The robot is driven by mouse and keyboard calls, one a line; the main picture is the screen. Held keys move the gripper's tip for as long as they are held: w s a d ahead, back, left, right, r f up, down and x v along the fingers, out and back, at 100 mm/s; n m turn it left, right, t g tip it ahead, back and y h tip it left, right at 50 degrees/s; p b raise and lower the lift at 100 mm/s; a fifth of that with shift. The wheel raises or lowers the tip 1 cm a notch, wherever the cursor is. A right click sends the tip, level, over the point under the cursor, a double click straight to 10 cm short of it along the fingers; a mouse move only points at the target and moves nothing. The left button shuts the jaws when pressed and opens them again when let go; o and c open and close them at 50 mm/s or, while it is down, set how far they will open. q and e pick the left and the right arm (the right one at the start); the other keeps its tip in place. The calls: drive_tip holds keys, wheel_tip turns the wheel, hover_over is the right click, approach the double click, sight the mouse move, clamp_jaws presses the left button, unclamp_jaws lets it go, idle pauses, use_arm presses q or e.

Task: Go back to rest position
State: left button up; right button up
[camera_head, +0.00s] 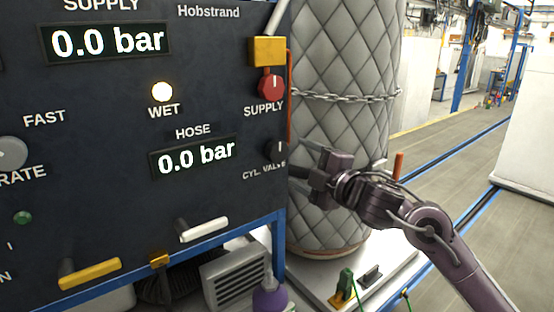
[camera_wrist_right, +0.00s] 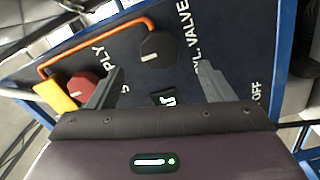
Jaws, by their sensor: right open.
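My right gripper (camera_head: 300,173) is at the right edge of the dark control panel (camera_head: 110,110), just below and right of the black CYL. VALVE knob (camera_head: 276,150). In the right wrist view its two fingers (camera_wrist_right: 160,72) are spread apart with nothing between them. The CYL. VALVE knob (camera_wrist_right: 159,47) shows there beyond the fingertips, apart from them. The red SUPPLY knob (camera_wrist_right: 84,87) is left of the fingers there; in the head view this red knob (camera_head: 271,86) sits higher on the panel. My left gripper is not in view.
A grey quilted cylinder (camera_head: 340,70) with a chain (camera_head: 345,97) stands behind my right gripper. A yellow handle (camera_head: 90,273) and a white handle (camera_head: 204,230) stick out from the panel's lower part. A purple bottle (camera_head: 270,296) stands below. Open floor (camera_head: 450,165) lies to the right.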

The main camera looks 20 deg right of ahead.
drive_tip(key=s+a+f+m+g+h, duration=0.25)
drive_tip(key=s+f+m, duration=0.2)
drive_tip(key=f, duration=0.55)
drive_tip(key=s+a+f+m+g+h, duration=0.1)
drive_tip(key=s+f+m+g+h, duration=0.25)
drive_tip(key=f, duration=0.75)
drive_tip(key=s+f+m+g, duration=0.45)
drive_tip(key=s+f, duration=0.25)
drive_tip(key=s, duration=0.4)
drive_tip(key=s+f+m+g, duration=0.3)
drive_tip(key=s+f+m, duration=0.3)
drive_tip(key=s, duration=0.5)
wheel_tip(320, 180, down, 30)
drive_tip(key=s+n+g+b, duration=0.1)
drive_tip(key=n, duration=0.1)
drive_tip(key=s+d+f+g, duration=0.1)
drive_tip(key=s+d+f, duration=0.2)
drive_tip(key=s+f, duration=1.7)
drive_tip(key=shift+s+f+b, duration=0.15)
drive_tip(key=shift+s+b, duration=0.15)
drive_tip(key=shift+b, duration=0.1)
